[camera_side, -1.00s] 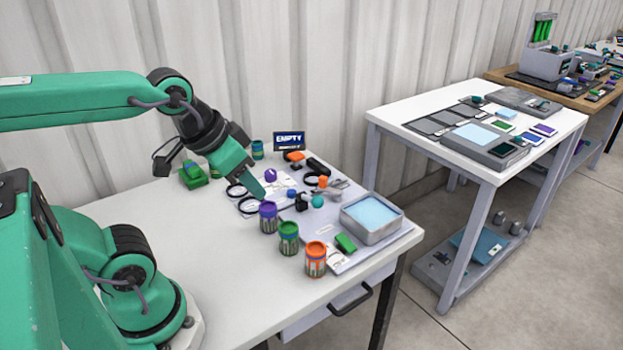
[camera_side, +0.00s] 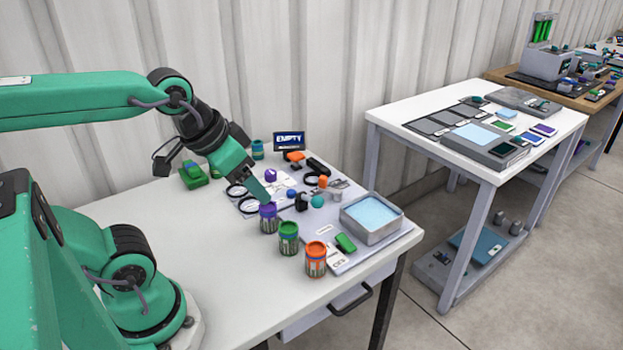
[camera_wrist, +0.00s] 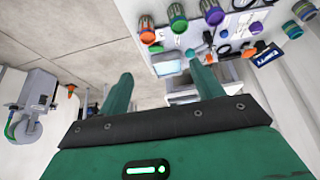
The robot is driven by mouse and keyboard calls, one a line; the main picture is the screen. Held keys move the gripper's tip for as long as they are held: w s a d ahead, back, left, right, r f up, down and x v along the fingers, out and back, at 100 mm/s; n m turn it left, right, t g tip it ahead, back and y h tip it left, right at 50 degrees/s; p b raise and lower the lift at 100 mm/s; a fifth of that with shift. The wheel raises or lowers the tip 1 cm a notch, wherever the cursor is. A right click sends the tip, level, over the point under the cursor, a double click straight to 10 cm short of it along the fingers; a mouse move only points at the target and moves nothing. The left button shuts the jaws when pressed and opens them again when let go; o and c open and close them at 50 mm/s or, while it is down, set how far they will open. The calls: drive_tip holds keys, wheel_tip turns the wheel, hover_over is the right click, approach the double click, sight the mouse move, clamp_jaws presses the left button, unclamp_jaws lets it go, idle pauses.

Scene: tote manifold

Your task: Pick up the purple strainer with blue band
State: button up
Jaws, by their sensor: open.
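A purple can-like container (camera_side: 269,217) stands upright at the near left of the row of cans; it also shows at the top of the wrist view (camera_wrist: 211,12). A small purple piece (camera_side: 271,175) lies farther back on the mat; I cannot tell which of the two is the strainer, and no blue band is clear. My gripper (camera_side: 261,190) hangs tilted just above and behind the purple container, apart from it as far as I can tell. In the wrist view my gripper (camera_wrist: 163,88) has its two green fingers spread with nothing between them.
A green can (camera_side: 288,238) and an orange can (camera_side: 315,259) stand beside the purple container. A grey tray (camera_side: 372,232) with a light blue inside sits to the right. Black rings and small parts crowd the mat. An EMPTY sign (camera_side: 289,141) stands behind. The table's front left is clear.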

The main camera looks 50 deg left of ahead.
drive_tip(key=shift+w+a, duration=0.1)
drive_tip(key=shift+w, duration=0.05)
drive_tip(key=n+g, duration=0.2)
drive_tip(key=g, duration=0.3)
hover_over(268, 206)
drive_tip(key=f, duration=1.4)
drive_tip(key=shift+d+f, duration=0.1)
drive_tip(key=shift+d, duration=0.15)
drive_tip(key=shift+a+f+g, duration=0.3)
drive_tip(key=shift+a+f, duration=0.1)
drive_tip(key=shift+f, duration=0.15)
drive_tip(key=shift+f, duration=0.1)
drive_tip(key=shift+f, duration=1.2)
drive_tip(key=shift+f, duration=0.1)
